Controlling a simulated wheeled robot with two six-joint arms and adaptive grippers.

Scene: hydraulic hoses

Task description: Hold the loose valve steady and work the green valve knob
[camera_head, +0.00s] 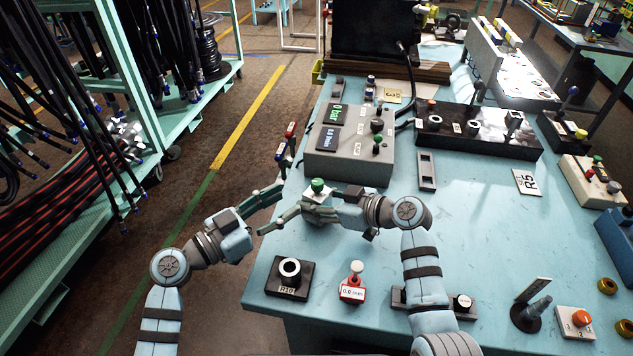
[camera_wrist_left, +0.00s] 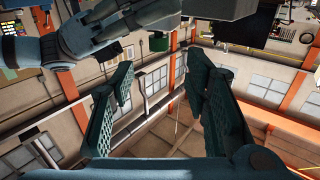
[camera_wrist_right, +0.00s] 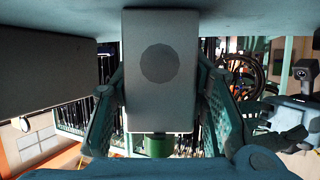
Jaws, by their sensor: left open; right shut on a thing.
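The loose valve is a pale block (camera_head: 322,205) with a green knob (camera_head: 318,185) on top, at the table's left edge. My right gripper (camera_head: 328,204) is shut on the block. In the right wrist view the grey block (camera_wrist_right: 160,70) sits between its fingers, and the green knob (camera_wrist_right: 157,145) shows at its lower end. My left gripper (camera_head: 285,200) is open and empty, just left of the valve, its fingers pointing at it. In the left wrist view the green knob (camera_wrist_left: 158,42) lies beyond the open fingers, apart from them. Whether the block touches the table is hidden.
A grey control box (camera_head: 350,150) with knobs and displays stands right behind the valve. A black R19 block (camera_head: 290,278) and a red-tagged part (camera_head: 353,285) stand in front. A hose rack (camera_head: 130,80) is at the left.

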